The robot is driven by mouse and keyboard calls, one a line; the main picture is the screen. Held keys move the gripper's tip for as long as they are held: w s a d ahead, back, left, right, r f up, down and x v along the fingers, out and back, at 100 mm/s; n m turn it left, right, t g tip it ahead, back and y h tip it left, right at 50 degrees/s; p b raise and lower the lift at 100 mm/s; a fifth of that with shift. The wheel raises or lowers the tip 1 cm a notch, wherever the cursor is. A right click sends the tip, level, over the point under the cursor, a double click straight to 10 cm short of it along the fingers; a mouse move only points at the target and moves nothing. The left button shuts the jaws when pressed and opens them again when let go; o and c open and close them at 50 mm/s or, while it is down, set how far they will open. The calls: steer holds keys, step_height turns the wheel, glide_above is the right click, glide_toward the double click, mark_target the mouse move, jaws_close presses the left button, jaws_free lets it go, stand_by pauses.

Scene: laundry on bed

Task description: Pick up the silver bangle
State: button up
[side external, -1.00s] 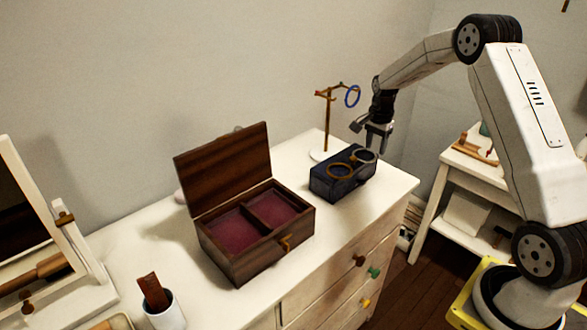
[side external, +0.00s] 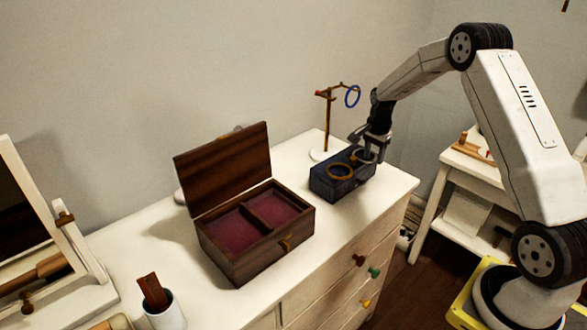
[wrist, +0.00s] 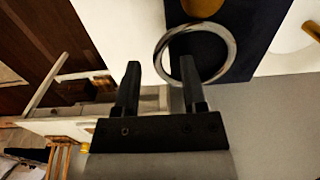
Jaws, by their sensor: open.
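The silver bangle (wrist: 233,52) lies on the dark blue box (wrist: 250,15) in the wrist view, near the box's edge. In the side external view the bangle (side external: 357,155) is partly hidden by my gripper (side external: 372,154). My gripper (wrist: 160,85) is open in the wrist view. Its right finger overlaps the bangle's ring in the picture and its left finger is outside the ring. I cannot tell whether either finger touches it. In the side external view a gold bangle (side external: 340,165) rests on the same dark blue box (side external: 335,190), left of the silver one.
A stand (side external: 327,120) with a blue bangle (side external: 353,96) is behind the box. An open wooden jewellery box (side external: 220,262) with red lining stands to the left on the white dresser (side external: 160,245). A white side table (side external: 432,185) stands at the right.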

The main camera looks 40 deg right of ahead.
mark_target(373, 159)
steer(key=shift+f, duration=0.15)
steer(key=shift+c, duration=0.3)
jaws_close()
steer(key=shift+r, duration=0.7)
step_height(373, 159, up, 2)
steer(key=shift+r, duration=0.1)
steer(key=s+a+r, duration=0.6)
steer(key=s+r, duration=0.3)
steer(key=s, duration=0.3)
steer(key=shift+s+r, duration=0.35)
